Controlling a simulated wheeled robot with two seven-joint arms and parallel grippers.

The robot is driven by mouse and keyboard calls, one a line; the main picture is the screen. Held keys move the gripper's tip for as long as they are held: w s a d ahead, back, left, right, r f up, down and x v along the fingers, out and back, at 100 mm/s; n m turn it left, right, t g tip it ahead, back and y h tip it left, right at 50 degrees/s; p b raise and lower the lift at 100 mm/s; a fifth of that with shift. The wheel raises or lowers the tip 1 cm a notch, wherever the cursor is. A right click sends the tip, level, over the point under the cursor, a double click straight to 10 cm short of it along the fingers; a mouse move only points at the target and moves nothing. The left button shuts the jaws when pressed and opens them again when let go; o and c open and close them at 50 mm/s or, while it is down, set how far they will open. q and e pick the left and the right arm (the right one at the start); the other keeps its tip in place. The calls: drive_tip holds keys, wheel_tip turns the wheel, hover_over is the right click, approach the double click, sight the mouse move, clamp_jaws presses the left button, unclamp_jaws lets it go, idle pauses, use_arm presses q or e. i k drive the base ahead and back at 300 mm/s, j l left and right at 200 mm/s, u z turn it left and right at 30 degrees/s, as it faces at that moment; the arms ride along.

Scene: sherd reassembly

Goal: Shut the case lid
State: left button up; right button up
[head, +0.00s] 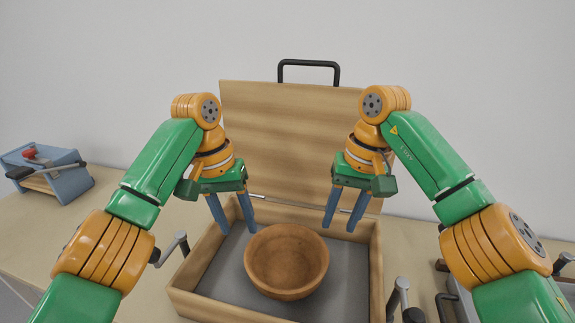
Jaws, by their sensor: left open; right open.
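A wooden case (241,311) with a grey lining stands on the table. Its lid (285,140) stands upright at the back, open, with a black handle (308,63) on its top edge. A round brown bowl (287,262) sits inside the case. My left gripper (238,229) is open and empty, above the left back part of the case, left of the bowl. My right gripper (338,227) is open and empty, above the right back part, right of the bowl. Both grippers are in front of the lid and hide parts of it.
Grey metal objects (399,297) stand close to the case's right side, partly hidden by my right arm.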

sight(289, 137)
drive_tip(key=k, duration=1.5)
